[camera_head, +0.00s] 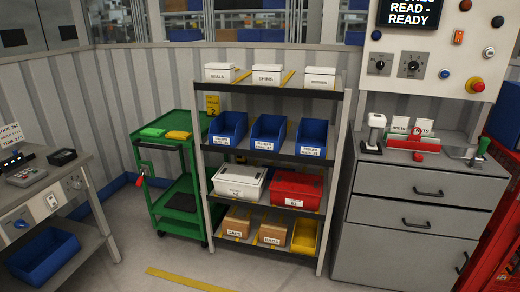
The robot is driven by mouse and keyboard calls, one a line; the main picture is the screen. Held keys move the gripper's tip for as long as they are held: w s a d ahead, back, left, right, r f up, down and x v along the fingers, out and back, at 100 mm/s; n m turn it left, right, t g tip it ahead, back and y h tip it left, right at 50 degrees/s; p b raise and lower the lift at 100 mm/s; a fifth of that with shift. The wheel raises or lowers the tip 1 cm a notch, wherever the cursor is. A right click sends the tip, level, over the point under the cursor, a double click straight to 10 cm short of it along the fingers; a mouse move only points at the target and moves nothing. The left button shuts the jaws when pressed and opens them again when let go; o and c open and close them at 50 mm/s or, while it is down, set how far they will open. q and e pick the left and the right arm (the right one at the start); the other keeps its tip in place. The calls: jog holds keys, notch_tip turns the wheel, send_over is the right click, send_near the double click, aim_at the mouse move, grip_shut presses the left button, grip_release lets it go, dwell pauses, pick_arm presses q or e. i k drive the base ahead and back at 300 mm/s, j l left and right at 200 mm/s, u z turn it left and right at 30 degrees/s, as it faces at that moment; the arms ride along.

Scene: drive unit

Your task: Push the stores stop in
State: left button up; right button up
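A red mushroom-shaped stop button (475,86) with yellow around its base sits at the lower right of a pale wall panel (425,50), at the upper right of the head view. It is the only mushroom-type stop I can make out; no readable label names it. I cannot tell whether it is in or out. Neither of my grippers is in view.
The panel also holds two dark dials (411,66), a blue button (445,74) and several small knobs. Below is a grey drawer cabinet (400,225) with a red-and-white fixture (404,141) on top. A shelf of bins and a green cart (180,205) stand left. Front floor is open.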

aim_at(479, 87)
jog(key=l+z, duration=0.1)
jog(key=z, duration=1.2)
